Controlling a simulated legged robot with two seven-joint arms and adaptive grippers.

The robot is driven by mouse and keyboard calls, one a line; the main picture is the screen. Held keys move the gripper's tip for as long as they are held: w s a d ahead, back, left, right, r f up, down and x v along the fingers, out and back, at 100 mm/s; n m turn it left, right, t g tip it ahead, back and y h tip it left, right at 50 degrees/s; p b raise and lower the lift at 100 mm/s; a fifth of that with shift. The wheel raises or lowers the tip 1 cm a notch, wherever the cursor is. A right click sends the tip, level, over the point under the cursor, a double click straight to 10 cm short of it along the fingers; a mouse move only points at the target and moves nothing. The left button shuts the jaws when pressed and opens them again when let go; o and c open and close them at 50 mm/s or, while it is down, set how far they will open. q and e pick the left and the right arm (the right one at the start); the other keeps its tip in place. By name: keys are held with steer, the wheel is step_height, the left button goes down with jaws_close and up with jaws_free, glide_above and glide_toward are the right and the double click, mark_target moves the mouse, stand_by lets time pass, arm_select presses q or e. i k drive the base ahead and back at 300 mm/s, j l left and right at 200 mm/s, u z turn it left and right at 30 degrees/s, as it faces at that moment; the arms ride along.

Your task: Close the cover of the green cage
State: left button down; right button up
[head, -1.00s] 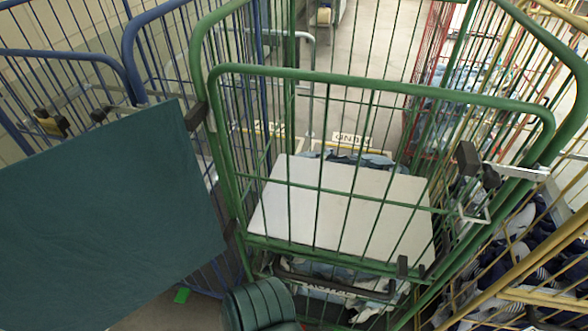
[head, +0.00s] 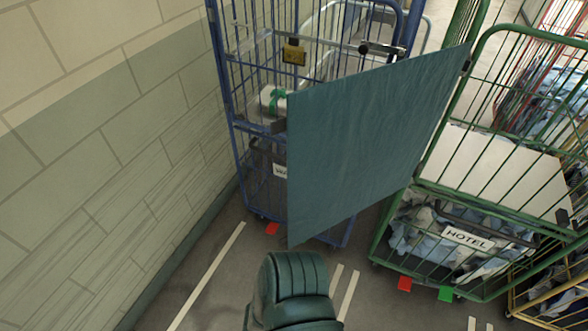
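The green cage (head: 377,215) stands at the right, partly cut off by the picture's edge. A flat dark teal panel (head: 365,140), apparently its cover, meets the cage's left front post at a dark block near the top. It is swung out to the left, away from the cage front, and hides part of the blue cage behind. Inside the green cage a white board (head: 490,165) lies above blue-grey cloth, and a HOTEL label (head: 467,238) shows low on the front. Neither gripper is in view.
A block wall (head: 110,150) runs along the left. Yellow cage bars (head: 520,300) show at lower right. Grey floor (head: 205,270) with pale lines is clear between wall and blue cage.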

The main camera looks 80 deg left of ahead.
mark_target(354, 141)
steer(key=k+j, duration=0.5)
steer(key=j, duration=0.15)
steer(key=k+j+z, duration=0.1)
steer(key=k+j, duration=0.45)
steer(key=j, duration=0.05)
